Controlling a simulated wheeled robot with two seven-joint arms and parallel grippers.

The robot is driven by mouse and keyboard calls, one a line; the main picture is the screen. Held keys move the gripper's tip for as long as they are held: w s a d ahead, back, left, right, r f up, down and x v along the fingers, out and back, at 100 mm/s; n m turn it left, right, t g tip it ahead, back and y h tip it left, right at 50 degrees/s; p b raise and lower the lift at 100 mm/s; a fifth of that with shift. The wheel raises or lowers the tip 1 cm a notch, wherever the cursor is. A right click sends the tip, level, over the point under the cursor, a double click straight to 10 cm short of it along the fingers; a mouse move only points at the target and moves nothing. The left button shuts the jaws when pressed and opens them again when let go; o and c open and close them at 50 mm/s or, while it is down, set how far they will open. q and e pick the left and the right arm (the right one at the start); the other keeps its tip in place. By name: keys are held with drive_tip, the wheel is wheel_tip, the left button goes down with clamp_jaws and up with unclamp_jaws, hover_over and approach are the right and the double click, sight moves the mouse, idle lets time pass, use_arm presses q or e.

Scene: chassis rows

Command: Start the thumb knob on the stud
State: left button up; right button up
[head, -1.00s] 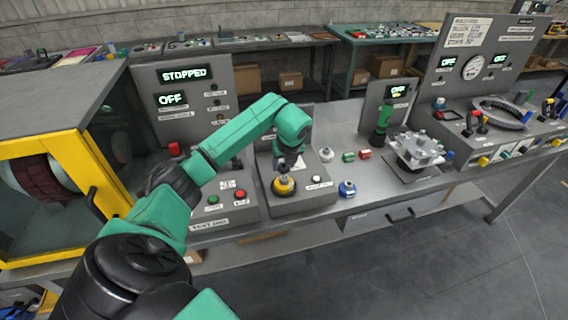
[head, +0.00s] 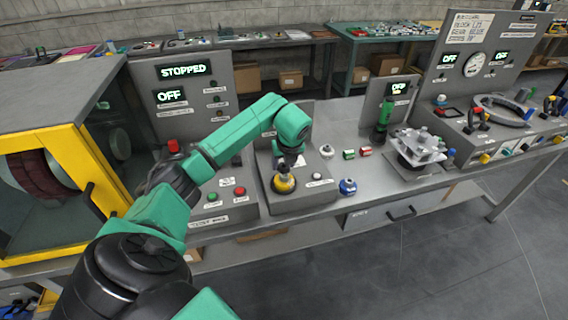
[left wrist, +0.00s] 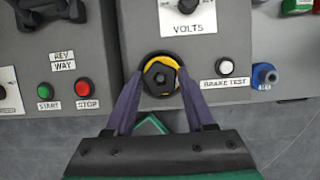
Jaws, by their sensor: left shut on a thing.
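My left gripper (left wrist: 161,76) points at the sloped front of a grey control box, its fingers on either side of a dark round knob (left wrist: 159,78) with a faceted centre. I take this to be the thumb knob, and the fingers are shut on it. A yellow part (left wrist: 172,62) shows as a partial ring behind the knob; it also shows in the head view (head: 284,184) below my left wrist. The stud is hidden, and I cannot tell whether the knob touches it. My right gripper is not in view.
A volts dial (left wrist: 187,5) sits above the knob, and a white brake test button (left wrist: 225,66) is to its right. Green (left wrist: 43,90) and red (left wrist: 83,88) buttons are left. A blue knob (head: 348,187) stands right of the box. A clamped grey assembly (head: 418,148) is further right.

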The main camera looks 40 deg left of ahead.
use_arm(q)
drive_tip(key=shift+f+b, duration=0.3)
drive_tip(key=shift+f, duration=0.05)
drive_tip(key=shift+a+f+m+b, duration=0.1)
drive_tip(key=shift+f+m+b, duration=0.05)
drive_tip(key=shift+m+b, duration=0.3)
drive_tip(key=m+t+h+b, duration=0.1)
drive_tip(key=m, duration=0.1)
drive_tip(key=shift+s+m, duration=0.1)
drive_tip(key=shift+m, duration=0.25)
drive_tip(key=shift+m+b, duration=0.35)
drive_tip(key=shift+m, duration=0.15)
drive_tip(key=shift+r+m+h, duration=0.2)
drive_tip(key=shift+m+h, duration=0.1)
